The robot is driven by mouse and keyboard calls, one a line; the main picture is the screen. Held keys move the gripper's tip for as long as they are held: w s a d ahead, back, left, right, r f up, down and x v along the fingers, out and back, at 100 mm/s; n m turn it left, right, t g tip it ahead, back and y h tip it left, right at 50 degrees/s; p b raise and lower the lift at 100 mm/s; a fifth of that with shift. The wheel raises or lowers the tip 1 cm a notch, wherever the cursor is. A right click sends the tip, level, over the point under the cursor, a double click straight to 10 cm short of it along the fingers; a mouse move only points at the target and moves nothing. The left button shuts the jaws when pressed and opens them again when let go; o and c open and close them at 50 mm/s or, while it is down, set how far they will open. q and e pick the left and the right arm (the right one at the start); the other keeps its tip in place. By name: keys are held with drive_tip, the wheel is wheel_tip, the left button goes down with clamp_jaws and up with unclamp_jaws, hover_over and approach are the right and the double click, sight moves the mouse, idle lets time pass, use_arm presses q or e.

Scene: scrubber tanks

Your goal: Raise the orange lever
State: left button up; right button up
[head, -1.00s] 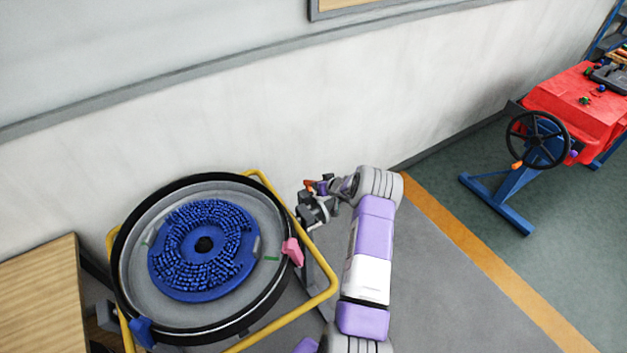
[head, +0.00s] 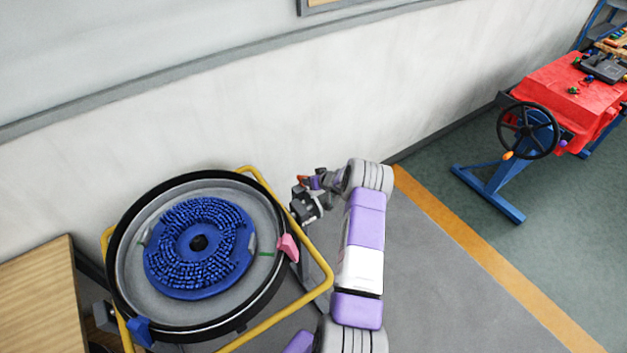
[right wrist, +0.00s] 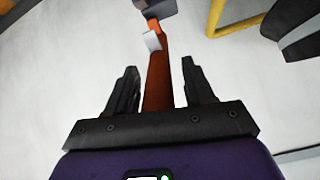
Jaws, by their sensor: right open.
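The orange lever (right wrist: 158,80) runs up between the two black fingers of my right gripper (right wrist: 160,75) in the right wrist view. The fingers are open, with a gap on each side of the lever. Its far end meets a grey bracket (right wrist: 152,41) and a dark part. In the head view only a small orange bit of the lever (head: 303,180) shows, beside my right gripper (head: 318,181), right of the round tank (head: 125,235) and near the wall. The rest of the lever is hidden there. My left gripper is out of view.
A yellow tube frame (head: 325,291) surrounds the tank. A dark grey fitting (head: 304,206) sits just below my gripper, and a pink clamp (head: 288,247) is on the tank rim. A wooden table (head: 40,290) stands at left. A red machine (head: 580,100) with a black handwheel stands far right.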

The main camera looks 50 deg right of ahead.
drive_tip(key=v, duration=0.7)
drive_tip(key=shift+s+r, duration=0.2)
drive_tip(key=shift+a, duration=0.1)
idle(0.4)
